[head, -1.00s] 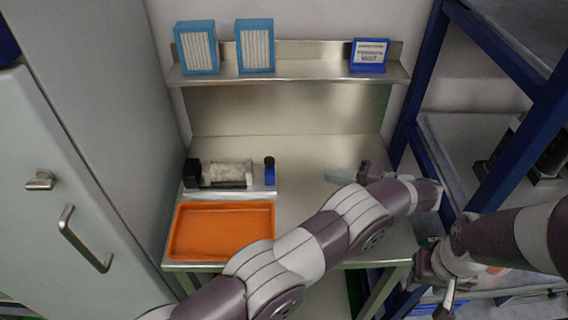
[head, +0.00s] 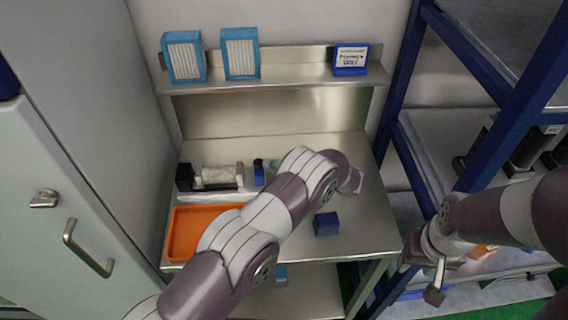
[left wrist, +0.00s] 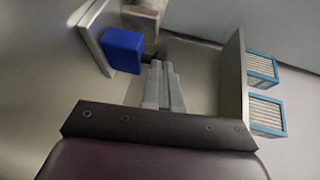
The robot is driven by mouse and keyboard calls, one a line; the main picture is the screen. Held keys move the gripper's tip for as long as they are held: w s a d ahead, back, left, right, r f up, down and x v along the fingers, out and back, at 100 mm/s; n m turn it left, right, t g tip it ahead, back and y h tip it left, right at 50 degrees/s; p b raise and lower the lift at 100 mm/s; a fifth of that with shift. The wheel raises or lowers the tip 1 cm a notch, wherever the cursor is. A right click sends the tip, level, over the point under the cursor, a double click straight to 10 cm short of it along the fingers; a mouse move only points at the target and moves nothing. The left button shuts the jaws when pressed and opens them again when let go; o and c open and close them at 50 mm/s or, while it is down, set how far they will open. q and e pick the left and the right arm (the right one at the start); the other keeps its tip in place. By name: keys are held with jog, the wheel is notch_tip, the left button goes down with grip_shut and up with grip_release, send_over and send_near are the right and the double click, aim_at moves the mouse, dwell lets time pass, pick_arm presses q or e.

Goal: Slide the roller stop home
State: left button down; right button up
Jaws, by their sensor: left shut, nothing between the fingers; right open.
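The applicator (head: 207,194) stands at the left of the steel bench, with a pale roller (head: 215,177) lying along it. The blue stop (head: 259,173) is at the applicator's right end. In the left wrist view the blue stop (left wrist: 123,50) is up and left of my fingertips. My left gripper (head: 272,164) is shut and empty, just right of the stop, partly hidden by my arm. Its two fingers (left wrist: 159,68) lie together in the wrist view; I cannot tell whether they touch the stop. My right gripper (head: 434,268) is open, right of the bench.
An orange tray (head: 184,240) lies in front of the applicator, partly behind my left arm. A blue block (head: 326,224) sits on the bench's right side. Blue boxes (head: 184,56) and a blue sign (head: 351,60) stand on the back shelf (head: 300,80). A blue-framed rack (head: 407,165) is at right.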

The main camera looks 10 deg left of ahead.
aim_at(255, 167)
pick_arm(q)
jog(key=shift+a, duration=0.1)
jog(key=a+p, duration=0.1)
jog(key=a, duration=0.1)
jog(key=s+a, duration=0.1)
jog(key=a, duration=0.1)
jog(key=shift+s+a+r+p, duration=0.1)
jog(key=shift+s+a+p, duration=0.1)
jog(key=shift+p, duration=0.15)
jog(key=shift+a, duration=0.2)
jog(key=shift+d, duration=0.1)
